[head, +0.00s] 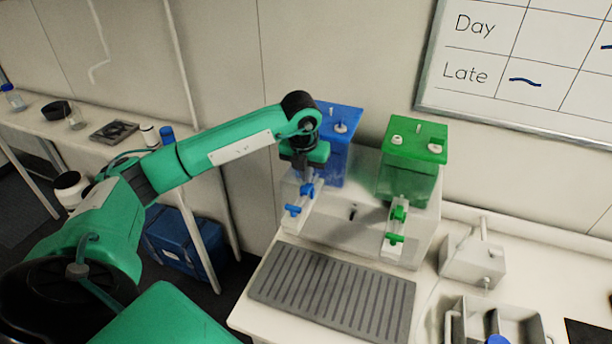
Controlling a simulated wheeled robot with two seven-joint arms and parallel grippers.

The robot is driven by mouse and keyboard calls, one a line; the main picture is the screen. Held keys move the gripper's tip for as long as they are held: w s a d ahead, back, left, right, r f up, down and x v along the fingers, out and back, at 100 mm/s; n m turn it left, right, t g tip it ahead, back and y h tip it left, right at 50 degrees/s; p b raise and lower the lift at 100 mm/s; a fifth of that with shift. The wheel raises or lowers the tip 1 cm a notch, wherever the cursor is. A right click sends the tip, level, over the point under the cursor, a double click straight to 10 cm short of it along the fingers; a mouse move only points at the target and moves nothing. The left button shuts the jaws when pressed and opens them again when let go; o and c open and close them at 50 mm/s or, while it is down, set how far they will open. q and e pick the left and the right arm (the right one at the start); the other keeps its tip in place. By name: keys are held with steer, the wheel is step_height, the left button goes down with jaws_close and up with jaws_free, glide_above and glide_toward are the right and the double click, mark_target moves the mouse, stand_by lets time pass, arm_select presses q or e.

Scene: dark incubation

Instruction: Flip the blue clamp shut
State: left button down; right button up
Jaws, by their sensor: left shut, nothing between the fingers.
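The blue clamp (293,210) is on a pale upright block at the left front of a white stand, below the blue-lidded box (337,150). A second small blue piece shows just above it, right under my left gripper (306,180). My left gripper points down over the block, shut and empty, with its fingertips at or very near the upper blue piece. I cannot tell whether they touch. The clamp's exact lever position is too small to tell. My right gripper is not in view.
A green box (411,160) with a green clamp (396,238) stands to the right on the same white stand (345,228). A grey ribbed mat (330,292) lies in front. A grey device (473,262) and a divided tray (545,325) are at the right.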

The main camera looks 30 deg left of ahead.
arm_select(q)
steer(key=shift+s, duration=0.15)
steer(key=shift+s+d+r, duration=0.15)
steer(key=shift+s+r, duration=0.1)
steer(key=shift+s, duration=0.35)
